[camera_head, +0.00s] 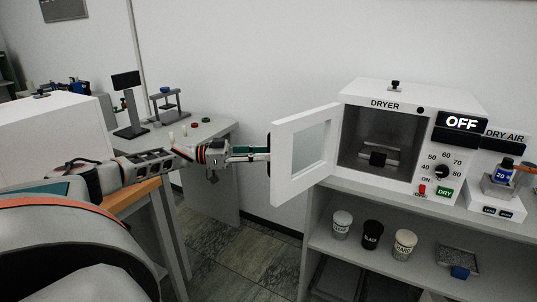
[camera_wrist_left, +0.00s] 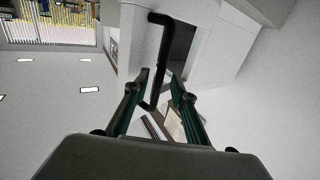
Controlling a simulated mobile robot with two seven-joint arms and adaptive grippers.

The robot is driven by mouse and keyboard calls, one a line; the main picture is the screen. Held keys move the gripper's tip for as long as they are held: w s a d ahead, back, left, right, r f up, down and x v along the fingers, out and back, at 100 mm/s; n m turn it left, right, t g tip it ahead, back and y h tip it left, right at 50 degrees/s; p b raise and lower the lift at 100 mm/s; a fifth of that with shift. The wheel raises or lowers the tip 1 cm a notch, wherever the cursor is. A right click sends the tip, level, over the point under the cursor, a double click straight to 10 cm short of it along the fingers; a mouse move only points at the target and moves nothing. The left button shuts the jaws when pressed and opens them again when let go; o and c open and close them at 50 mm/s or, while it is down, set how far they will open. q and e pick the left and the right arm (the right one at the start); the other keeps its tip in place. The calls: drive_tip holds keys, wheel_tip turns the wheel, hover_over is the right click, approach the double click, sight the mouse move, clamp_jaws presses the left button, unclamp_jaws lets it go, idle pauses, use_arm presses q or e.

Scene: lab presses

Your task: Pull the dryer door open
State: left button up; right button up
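The dryer (camera_head: 385,105) stands on the counter at the right in the head view. Its white door (camera_head: 296,180), with a window, is swung well open to the left, and the chamber shows. My left gripper (camera_head: 262,153) is at the door's outer edge, beside its dark handle (camera_head: 269,153). In the left wrist view, the black bar handle (camera_wrist_left: 158,65) passes between the two fingers of my left gripper (camera_wrist_left: 160,76). The fingers stand apart with a gap beside the bar, so the gripper looks open around it. My right gripper is not in view.
The chamber holds a dark-and-grey item (camera_head: 378,157). A shelf below carries several labelled cups, including a black one (camera_head: 372,235). A dry-air unit (camera_head: 494,203) stands right of the dryer. A side table (camera_head: 213,137) is behind my left arm. Floor (camera_head: 235,262) is clear between the tables.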

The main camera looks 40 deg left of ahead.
use_arm(q)
drive_tip(key=v, duration=0.9)
drive_tip(key=shift+s+a, duration=0.2)
drive_tip(key=shift+a, duration=0.05)
drive_tip(key=shift+d, duration=0.1)
